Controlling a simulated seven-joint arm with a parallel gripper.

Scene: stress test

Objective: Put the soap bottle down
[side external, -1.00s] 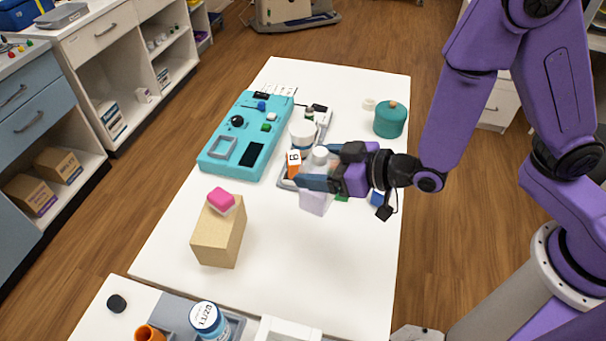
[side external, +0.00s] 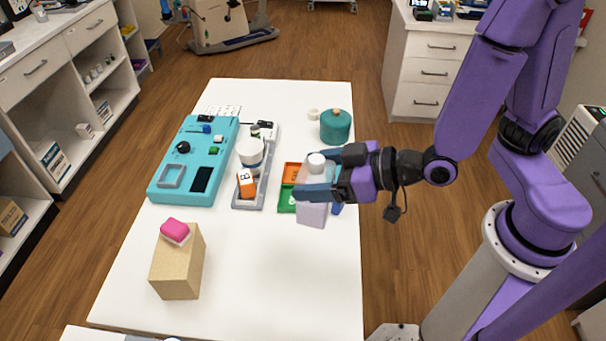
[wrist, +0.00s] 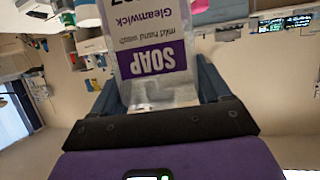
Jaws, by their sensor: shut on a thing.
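The soap bottle (side external: 312,212) is pale lavender and clear with a white cap, and it is upright in the side view. My gripper (side external: 316,176) is shut on it, with blue-grey fingers around its upper part. In the wrist view the bottle (wrist: 150,55) sits between the fingers, its purple and white SOAP label upside down. The bottle is over the right part of the white table (side external: 265,260). I cannot tell whether its base touches the table.
An orange and green tray (side external: 287,198) is just behind and left of the bottle. A teal panel (side external: 180,160), teal jar (side external: 335,128) and wooden block (side external: 176,265) with a pink-topped item stand around. The front right is clear.

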